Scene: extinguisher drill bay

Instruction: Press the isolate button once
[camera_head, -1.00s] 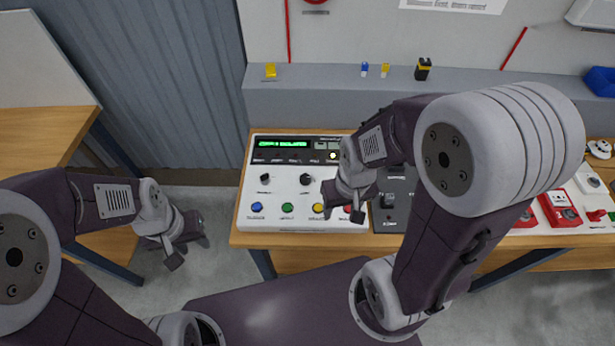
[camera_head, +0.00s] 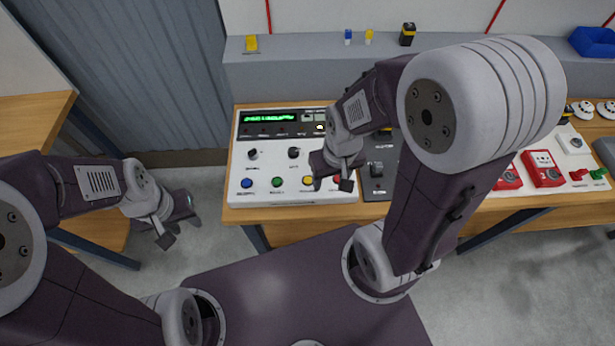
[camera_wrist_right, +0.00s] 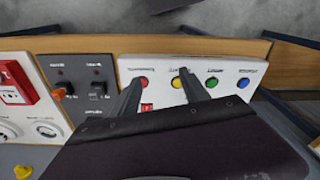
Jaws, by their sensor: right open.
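The white control panel (camera_head: 275,160) lies on the wooden bench, with a green-lit display, two dark knobs and a front row of buttons: blue (camera_head: 246,183), green (camera_head: 277,182), yellow (camera_head: 308,180) and red (camera_wrist_right: 144,82). Their labels are too small to read, so I cannot tell which is the isolate button. My right gripper (camera_head: 331,183) is open and empty over the panel's front right, partly hiding the red button. In the right wrist view its fingers (camera_wrist_right: 160,78) stand around the red and yellow buttons. My left gripper (camera_head: 180,230) looks open and empty, off the bench's left end.
A dark switch box (camera_head: 377,180) sits right of the panel, also visible in the wrist view (camera_wrist_right: 85,85). Red call-point boxes (camera_head: 543,169) and round white detectors stand farther right. A grey ledge (camera_head: 290,70) runs behind. Floor is clear at the left.

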